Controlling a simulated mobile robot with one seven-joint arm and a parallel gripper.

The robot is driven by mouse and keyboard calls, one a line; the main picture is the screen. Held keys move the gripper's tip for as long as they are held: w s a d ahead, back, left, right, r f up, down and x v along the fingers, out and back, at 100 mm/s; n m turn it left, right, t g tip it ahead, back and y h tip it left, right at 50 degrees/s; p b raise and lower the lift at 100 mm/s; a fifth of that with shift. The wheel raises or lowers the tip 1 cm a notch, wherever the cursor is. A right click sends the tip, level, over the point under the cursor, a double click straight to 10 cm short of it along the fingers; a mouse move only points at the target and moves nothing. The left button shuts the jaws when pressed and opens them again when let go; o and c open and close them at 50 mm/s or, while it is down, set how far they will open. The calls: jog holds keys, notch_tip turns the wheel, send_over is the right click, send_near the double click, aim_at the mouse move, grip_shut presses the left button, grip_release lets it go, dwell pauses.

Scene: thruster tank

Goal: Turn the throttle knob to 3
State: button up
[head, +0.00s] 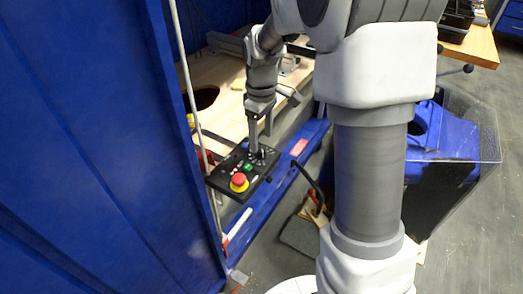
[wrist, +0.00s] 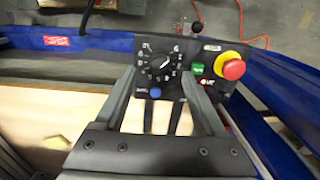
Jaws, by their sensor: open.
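The throttle knob (wrist: 161,63) is a round black knob with a white pointer mark, ringed by white numbers too small to read surely. The mark seems to slant to the upper right. It sits on the left part of a black control panel (wrist: 212,47), which also shows in the head view (head: 222,178). My gripper (wrist: 161,76) is open, its fingers on the left and right near the dial's lower part. I cannot tell whether they touch the panel. In the head view my gripper (head: 254,148) points down at the panel's far side, and its fingertips are hard to make out.
Beside the knob are a blue button (wrist: 155,92), a green button (wrist: 198,69), a red mushroom button on yellow (wrist: 232,67) and a black-tipped lever (wrist: 197,28). Blue frame rails (head: 262,205) run beside the panel. A blue wall (head: 85,150) stands close on the left.

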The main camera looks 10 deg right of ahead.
aim_at(261, 148)
jog(key=shift+f+b, duration=0.45)
jog(key=shift+f, duration=1.55)
grip_shut()
